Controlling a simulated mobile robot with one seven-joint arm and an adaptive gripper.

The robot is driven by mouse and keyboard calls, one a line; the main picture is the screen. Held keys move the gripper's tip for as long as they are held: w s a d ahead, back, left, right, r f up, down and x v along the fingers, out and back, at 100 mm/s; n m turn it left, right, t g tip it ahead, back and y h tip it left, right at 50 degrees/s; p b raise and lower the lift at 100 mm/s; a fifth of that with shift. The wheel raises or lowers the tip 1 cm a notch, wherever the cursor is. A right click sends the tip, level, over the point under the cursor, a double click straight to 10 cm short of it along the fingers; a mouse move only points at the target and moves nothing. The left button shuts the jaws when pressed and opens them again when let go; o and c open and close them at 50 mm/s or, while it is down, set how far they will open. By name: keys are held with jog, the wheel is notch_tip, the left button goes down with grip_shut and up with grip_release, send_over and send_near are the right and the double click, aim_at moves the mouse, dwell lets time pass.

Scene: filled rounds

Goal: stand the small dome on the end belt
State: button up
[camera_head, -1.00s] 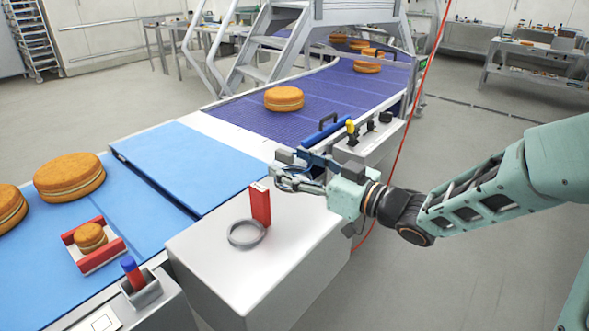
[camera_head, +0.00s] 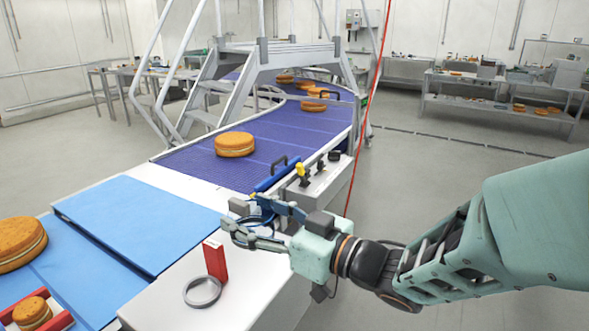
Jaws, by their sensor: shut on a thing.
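My gripper (camera_head: 234,220) is over the far end of the white machine top, behind and above the red block. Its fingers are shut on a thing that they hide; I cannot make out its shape. No dome shows clearly anywhere. A purple-blue belt (camera_head: 200,171) runs away behind my gripper, with a large filled round (camera_head: 234,144) on it. A light blue belt (camera_head: 130,222) is to the left. I cannot tell from the picture which belt is the end belt.
A red block (camera_head: 215,260) and a grey ring (camera_head: 202,291) sit on the white top (camera_head: 175,315). A small round (camera_head: 32,312) lies in a red holder at lower left. Black and yellow knobs (camera_head: 302,172) stand close behind my gripper. A red cable (camera_head: 371,90) hangs at right.

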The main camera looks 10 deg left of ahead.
jog(key=w+d+f+m+t+h, duration=0.3)
jog(key=w+d+m+t+h, duration=0.45)
jog(key=w+d, duration=0.55)
jog(key=w+d+f+m+t+h, duration=0.1)
jog(key=w+d+f+m+h, duration=0.25)
jog(key=d, duration=0.35)
jog(key=w+d+f+m+t+h, duration=0.1)
jog(key=w+d+f+m+h, duration=0.1)
jog(key=d+f+h, duration=0.45)
notch_tip(320, 180, up, 16)
jog(key=d+y+p, duration=0.1)
jog(key=p, duration=1.3)
jog(key=shift+s+p, duration=0.15)
jog(key=shift+p, duration=0.2)
jog(key=shift+r+y, duration=0.1)
jog(key=shift+y, duration=0.15)
jog(key=shift+a, duration=0.1)
